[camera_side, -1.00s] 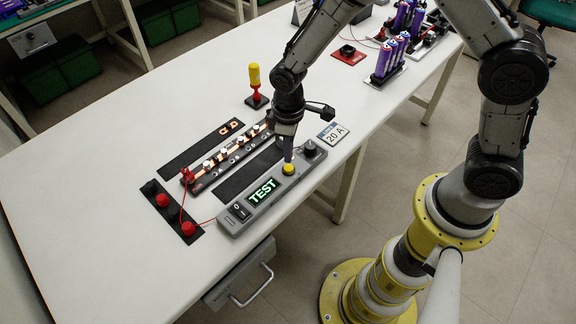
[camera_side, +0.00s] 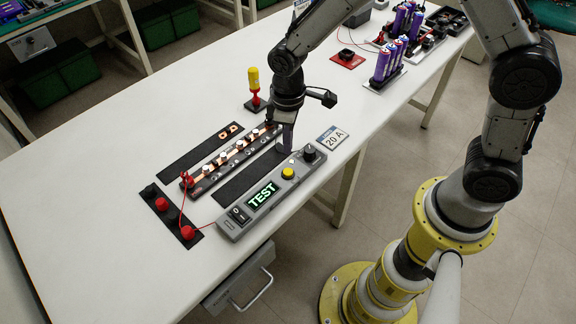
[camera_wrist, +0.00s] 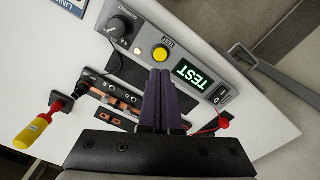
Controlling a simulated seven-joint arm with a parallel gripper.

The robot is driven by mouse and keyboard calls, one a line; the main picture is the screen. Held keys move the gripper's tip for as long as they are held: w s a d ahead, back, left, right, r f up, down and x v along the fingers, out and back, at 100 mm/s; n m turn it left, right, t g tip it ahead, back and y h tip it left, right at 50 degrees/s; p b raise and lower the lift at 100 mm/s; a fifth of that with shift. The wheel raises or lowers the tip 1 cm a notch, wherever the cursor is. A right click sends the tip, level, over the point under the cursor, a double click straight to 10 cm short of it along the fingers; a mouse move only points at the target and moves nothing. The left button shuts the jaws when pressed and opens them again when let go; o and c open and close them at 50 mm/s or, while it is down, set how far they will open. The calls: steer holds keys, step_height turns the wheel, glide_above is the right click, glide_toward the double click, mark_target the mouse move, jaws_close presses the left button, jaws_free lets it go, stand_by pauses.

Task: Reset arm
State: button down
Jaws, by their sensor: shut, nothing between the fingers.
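My gripper (camera_side: 287,148) is shut and empty, just above the far side of the grey tester's right part in the side view. Its dark fingers (camera_wrist: 160,80) point at the tester in the wrist view. The grey tester (camera_side: 234,223) has a green lit display (camera_side: 262,195) reading TEST, a yellow button (camera_side: 288,173) and a black knob (camera_side: 309,152). The button also shows in the wrist view (camera_wrist: 160,53), clear of the fingertips. Behind the tester lies the busbar strip (camera_side: 237,157) with copper bars and several posts, its right end partly hidden by my gripper.
A yellow-handled screwdriver (camera_side: 253,80) stands in a red and black holder. Red plugs (camera_side: 162,204) sit on a black strip at left, with a red wire. A 20 A card (camera_side: 333,138) lies right of the tester. Purple cells (camera_side: 388,60) stand farther back. The table's left part is clear.

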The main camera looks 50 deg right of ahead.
steer(key=s+d+r+m+t, duration=0.1)
steer(key=s+d+r+t, duration=0.15)
steer(key=r, duration=0.65)
steer(key=s+d+r+m+t, duration=0.15)
steer(key=d+r, duration=0.25)
steer(key=r, duration=0.5)
steer(key=s+d+r+m+t, duration=0.25)
steer(key=s+r, duration=0.25)
steer(key=s, duration=0.3)
steer(key=s+d+f+m, duration=0.1)
steer(key=s+f, duration=0.1)
steer(key=s, duration=0.6)
steer(key=shift+s+d+f+g, duration=0.2)
steer(key=shift+d+f+g, duration=0.1)
steer(key=shift+g, duration=0.15)
